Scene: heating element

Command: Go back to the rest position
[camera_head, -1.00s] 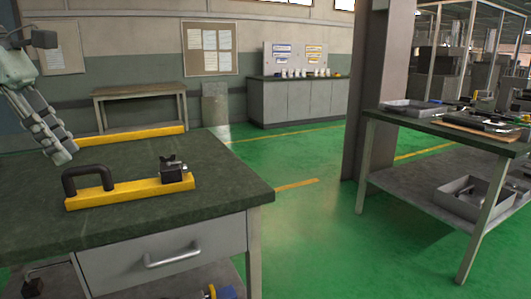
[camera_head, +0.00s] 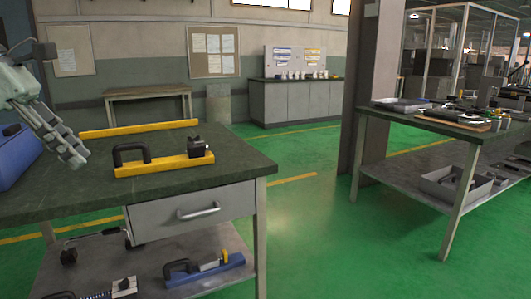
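My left gripper (camera_head: 72,152) comes in from the left edge, above the dark green top of the workbench (camera_head: 195,181). It points down and to the right, apart from the yellow block. Its fingers look close together, and I cannot tell whether they are open or shut. A yellow block (camera_head: 165,165) with a black handle (camera_head: 131,152) and a small dark clamp-like part (camera_head: 196,146) lies on the bench. A longer yellow bar (camera_head: 140,128) lies behind it. My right gripper is not in view.
A blue case (camera_head: 14,160) sits at the left edge. The lower shelf holds a blue tool piece (camera_head: 205,269) and other items. A second table (camera_head: 440,126) with trays and tools stands at right, near a pillar (camera_head: 376,85). Green floor (camera_head: 310,225) lies free between the tables.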

